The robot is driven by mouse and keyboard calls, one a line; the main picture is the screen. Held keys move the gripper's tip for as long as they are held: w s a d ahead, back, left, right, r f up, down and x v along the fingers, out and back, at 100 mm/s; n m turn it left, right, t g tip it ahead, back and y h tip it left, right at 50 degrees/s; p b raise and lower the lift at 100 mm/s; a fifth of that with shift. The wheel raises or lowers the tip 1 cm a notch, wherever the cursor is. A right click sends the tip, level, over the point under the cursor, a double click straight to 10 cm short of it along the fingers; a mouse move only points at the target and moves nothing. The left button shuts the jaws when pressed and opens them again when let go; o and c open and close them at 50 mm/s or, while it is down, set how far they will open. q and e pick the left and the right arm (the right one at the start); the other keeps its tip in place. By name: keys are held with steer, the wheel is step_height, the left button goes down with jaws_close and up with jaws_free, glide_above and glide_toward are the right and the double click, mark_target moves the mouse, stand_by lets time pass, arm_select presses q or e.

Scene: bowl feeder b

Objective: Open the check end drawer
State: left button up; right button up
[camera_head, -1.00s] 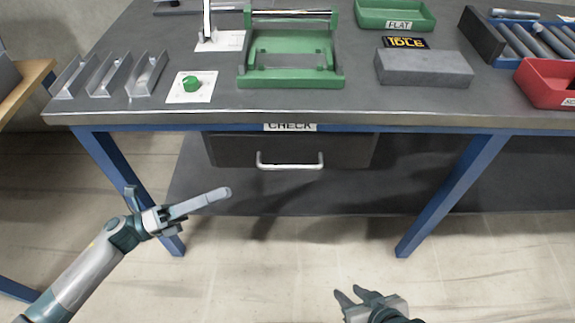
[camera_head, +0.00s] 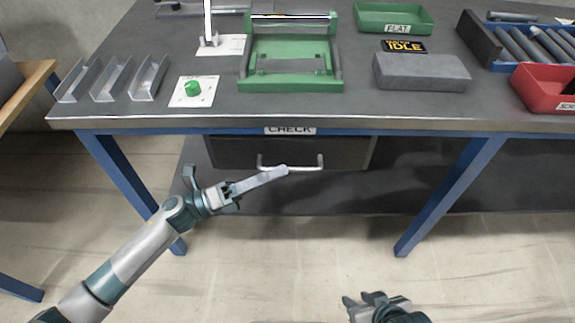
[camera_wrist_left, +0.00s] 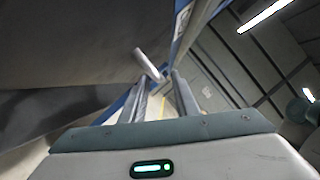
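The check drawer (camera_head: 345,152) is a dark grey front under the bench, below the CHECK label (camera_head: 290,131). It looks closed. Its pale bar handle (camera_head: 308,168) runs across the front. My left gripper (camera_head: 284,171) overlaps the handle in the head view, with its fingers seen nearly edge-on. In the left wrist view the fingers (camera_wrist_left: 163,95) are apart with nothing held, and the handle (camera_wrist_left: 148,65) appears just beyond the tips. I cannot tell whether they touch. My right gripper (camera_head: 358,299) is low at the bottom of the head view, its fingers apart and empty.
The bench top (camera_head: 300,118) overhangs the drawer. Blue legs (camera_head: 450,195) stand on both sides of it. The bench carries a green fixture (camera_head: 290,84), a grey block (camera_head: 422,72) and a red bin (camera_head: 545,90). The floor in front is clear.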

mark_target(300, 153)
arm_select(q)
steer(key=shift+x, duration=1.7)
jaws_close()
